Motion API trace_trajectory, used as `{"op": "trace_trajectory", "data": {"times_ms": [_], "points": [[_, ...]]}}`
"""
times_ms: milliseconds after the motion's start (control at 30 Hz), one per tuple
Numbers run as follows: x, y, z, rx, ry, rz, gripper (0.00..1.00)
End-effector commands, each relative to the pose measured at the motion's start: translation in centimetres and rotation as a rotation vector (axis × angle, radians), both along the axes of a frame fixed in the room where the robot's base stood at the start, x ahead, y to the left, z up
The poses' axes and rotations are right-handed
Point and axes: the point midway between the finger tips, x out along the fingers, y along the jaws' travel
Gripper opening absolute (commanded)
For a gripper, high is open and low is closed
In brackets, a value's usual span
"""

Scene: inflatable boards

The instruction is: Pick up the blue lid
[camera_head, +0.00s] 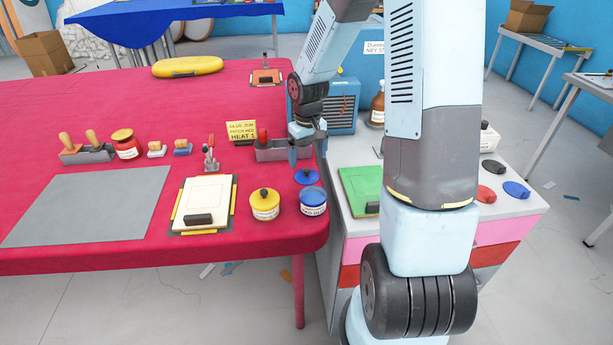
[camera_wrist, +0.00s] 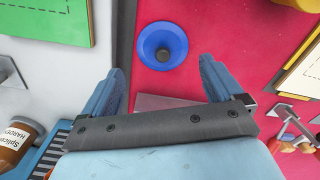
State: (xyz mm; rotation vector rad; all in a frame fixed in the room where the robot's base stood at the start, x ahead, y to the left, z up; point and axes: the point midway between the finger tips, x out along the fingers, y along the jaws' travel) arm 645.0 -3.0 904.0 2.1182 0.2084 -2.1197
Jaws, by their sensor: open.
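The blue lid (camera_head: 307,177) is a round disc with a dark knob. It lies on the red table near its right edge, just behind a blue jar (camera_head: 313,203) with a white label. In the wrist view the lid (camera_wrist: 162,46) lies ahead of the fingertips, roughly centred between them, knob facing up. My gripper (camera_head: 307,150) hangs above the table, a little behind the lid in the head view. In the wrist view its two fingers (camera_wrist: 163,75) are spread apart with nothing between them. The lid is clear of both fingers.
A yellow jar (camera_head: 264,205) stands left of the blue jar. A grey tray (camera_head: 272,153) lies behind the lid. The cabinet on the right holds a green board (camera_head: 359,188), brown bottle (camera_head: 377,108) and blue heater (camera_head: 342,110). A grey mat (camera_head: 88,205) lies far left.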

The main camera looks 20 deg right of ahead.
Motion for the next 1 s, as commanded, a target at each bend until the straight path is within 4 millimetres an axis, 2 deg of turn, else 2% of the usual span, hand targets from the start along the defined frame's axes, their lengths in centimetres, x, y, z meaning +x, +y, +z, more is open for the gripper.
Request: {"op": "trace_trajectory", "data": {"times_ms": [433, 767, 1000], "points": [[-0.2, 0.4, -4.7, 0.000, 0.002, 0.002, 0.94], [-0.2, 0.4, -5.2, 0.000, 0.000, 0.001, 0.94], [-0.2, 0.4, -5.2, 0.000, 0.000, 0.001, 0.72]]}}
